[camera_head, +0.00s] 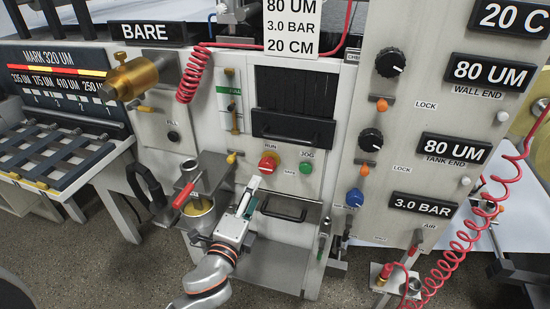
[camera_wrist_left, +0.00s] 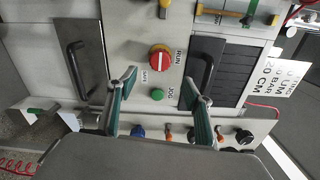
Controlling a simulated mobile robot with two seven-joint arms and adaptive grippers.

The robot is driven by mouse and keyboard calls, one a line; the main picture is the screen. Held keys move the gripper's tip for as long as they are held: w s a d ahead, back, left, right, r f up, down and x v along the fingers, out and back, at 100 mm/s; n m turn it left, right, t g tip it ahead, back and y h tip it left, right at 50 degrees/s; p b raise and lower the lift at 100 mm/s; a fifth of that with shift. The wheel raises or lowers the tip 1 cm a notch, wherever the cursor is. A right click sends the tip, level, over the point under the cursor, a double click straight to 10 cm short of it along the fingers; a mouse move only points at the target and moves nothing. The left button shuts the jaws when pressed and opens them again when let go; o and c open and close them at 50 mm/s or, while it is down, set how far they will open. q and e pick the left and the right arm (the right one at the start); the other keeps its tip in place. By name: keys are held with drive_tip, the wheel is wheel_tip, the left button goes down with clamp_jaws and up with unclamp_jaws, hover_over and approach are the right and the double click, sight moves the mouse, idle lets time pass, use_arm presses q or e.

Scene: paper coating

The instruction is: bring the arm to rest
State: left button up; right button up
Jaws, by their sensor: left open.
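My left gripper (camera_head: 251,194) is in front of the machine's grey front panel, just below the red RUN knob (camera_head: 268,163) and the green JOG button (camera_head: 306,168). In the left wrist view its two green-lined fingers (camera_wrist_left: 157,84) are spread apart with nothing between them. The red knob (camera_wrist_left: 160,57) and green button (camera_wrist_left: 157,94) show beyond the gap between the fingers. My left arm (camera_head: 212,276) reaches up from the bottom of the head view. My right gripper is not in view.
A black drawer handle (camera_head: 283,210) is close to the right of my gripper. A red-handled valve over a cup (camera_head: 199,207) stands close to the left. A brass roller end (camera_head: 133,78) juts out at upper left. A red coiled hose (camera_head: 462,235) hangs at right.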

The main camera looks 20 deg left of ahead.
use_arm(q)
drive_tip(key=s+f+n+g+h, duration=0.1)
drive_tip(key=s+f+n+g, duration=0.2)
drive_tip(key=s+f+n, duration=0.5)
drive_tip(key=s+f+n+g+h, duration=0.1)
drive_tip(key=s+f+n+g, duration=0.3)
drive_tip(key=s+f+n, duration=0.3)
drive_tip(key=s+f, duration=0.5)
drive_tip(key=f, duration=0.5)
drive_tip(key=shift+s+a+f+n, duration=0.15)
drive_tip(key=shift+s+f+n, duration=0.05)
drive_tip(key=shift+n, duration=0.2)
drive_tip(key=shift+c, duration=0.4)
